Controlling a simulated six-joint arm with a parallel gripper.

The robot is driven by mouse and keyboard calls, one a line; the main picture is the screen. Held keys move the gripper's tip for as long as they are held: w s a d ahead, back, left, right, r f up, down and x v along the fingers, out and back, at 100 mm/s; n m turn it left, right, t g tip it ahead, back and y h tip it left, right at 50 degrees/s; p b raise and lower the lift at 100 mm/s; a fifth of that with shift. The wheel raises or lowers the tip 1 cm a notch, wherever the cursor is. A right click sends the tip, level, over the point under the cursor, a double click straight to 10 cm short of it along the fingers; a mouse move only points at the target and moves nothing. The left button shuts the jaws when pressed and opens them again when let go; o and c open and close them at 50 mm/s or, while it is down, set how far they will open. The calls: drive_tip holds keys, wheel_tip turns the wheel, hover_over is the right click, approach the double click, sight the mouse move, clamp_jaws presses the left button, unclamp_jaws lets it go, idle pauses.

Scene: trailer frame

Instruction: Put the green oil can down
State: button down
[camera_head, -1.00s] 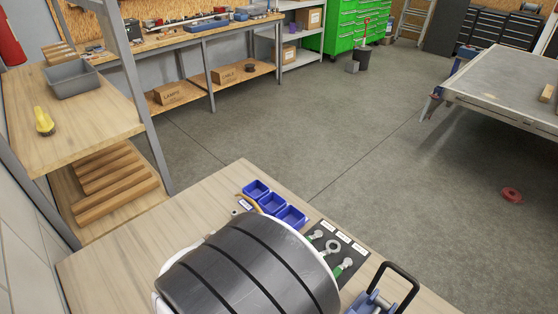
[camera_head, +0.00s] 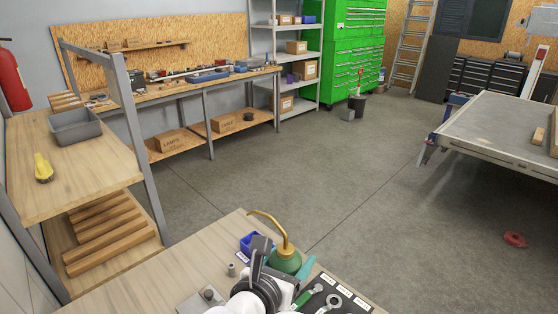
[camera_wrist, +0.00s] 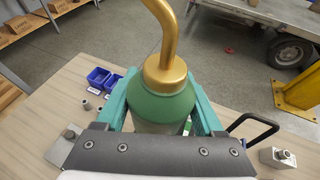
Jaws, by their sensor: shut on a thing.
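The green oil can (camera_head: 286,262) has a brass collar and a long curved brass spout, and is above or on the near bench (camera_head: 140,290). In the wrist view the can (camera_wrist: 162,108) fills the middle, with its spout running out of the top edge. My gripper (camera_wrist: 161,100) has one teal finger on each side of the can and is shut on it. In the head view my gripper (camera_head: 290,268) is partly hidden by my wrist. The can's base is hidden, so I cannot tell whether it touches the bench.
Blue bins (camera_wrist: 100,78) and small metal parts (camera_wrist: 87,105) lie left of the can. A metal block (camera_wrist: 65,145) sits near the left finger. A black-handled item (camera_wrist: 255,130) and a grey block (camera_wrist: 280,157) are at right. A dark board with wrenches (camera_head: 335,292) lies beside my gripper.

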drive_tip(key=s+a+f, duration=0.1)
drive_tip(key=s+f, duration=0.3)
drive_tip(key=f, duration=0.4)
drive_tip(key=s+a+f+m+h, duration=0.1)
drive_tip(key=s+f, duration=0.3)
drive_tip(key=f, duration=0.5)
drive_tip(key=s+a+f+m+g, duration=0.1)
drive_tip(key=s+a+f, duration=0.2)
drive_tip(key=f, duration=0.5)
drive_tip(key=shift+s+a+f+h, duration=0.2)
drive_tip(key=shift+s+h, duration=0.2)
drive_tip(key=shift+s, duration=0.1)
unclamp_jaws()
drive_tip(key=v, duration=0.7)
drive_tip(key=shift+s+a+r, duration=0.1)
drive_tip(key=shift+s+r, duration=0.05)
drive_tip(key=shift+s, duration=0.05)
